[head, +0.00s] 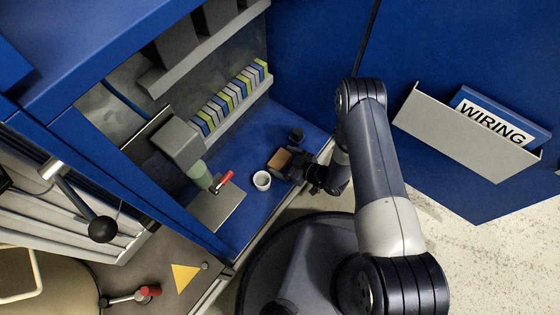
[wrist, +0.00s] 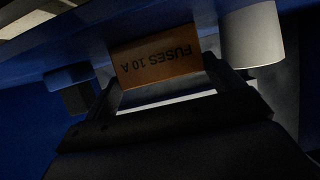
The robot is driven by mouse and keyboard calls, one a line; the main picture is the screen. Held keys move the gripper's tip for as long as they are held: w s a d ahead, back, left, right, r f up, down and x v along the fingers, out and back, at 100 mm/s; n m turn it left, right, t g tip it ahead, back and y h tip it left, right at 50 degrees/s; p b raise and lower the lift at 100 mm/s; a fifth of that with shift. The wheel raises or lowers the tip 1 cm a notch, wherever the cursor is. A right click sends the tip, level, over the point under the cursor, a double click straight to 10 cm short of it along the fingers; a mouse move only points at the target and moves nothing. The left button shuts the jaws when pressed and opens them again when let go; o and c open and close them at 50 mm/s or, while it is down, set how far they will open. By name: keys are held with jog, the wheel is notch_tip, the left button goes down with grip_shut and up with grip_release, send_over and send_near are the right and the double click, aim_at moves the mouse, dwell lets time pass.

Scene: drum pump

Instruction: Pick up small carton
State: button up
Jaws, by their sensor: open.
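The small carton (head: 280,160) is brown and sits on the blue shelf in the head view. In the wrist view the carton (wrist: 160,58) shows the upside-down print "FUSES 10 A". My gripper (head: 290,165) is open at the carton, and in the wrist view its fingertips (wrist: 158,72) stand at the carton's left and right sides. Whether a finger touches it I cannot tell. The carton's far side is hidden.
A white cup (head: 262,180) stands close to the carton; it also shows in the wrist view (wrist: 252,36). A small dark object (head: 296,134) lies on the other side. A grey fixture with a red-handled tap (head: 224,181) stands left. The cabinet wall (head: 315,50) rises behind.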

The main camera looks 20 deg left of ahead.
aim_at(276, 158)
jog(key=b+x, duration=0.1)
jog(key=x, duration=0.3)
jog(key=shift+s, duration=0.1)
jog(key=shift+r, duration=0.1)
jog(key=shift+c, duration=0.3)
jog(key=c, duration=0.7)
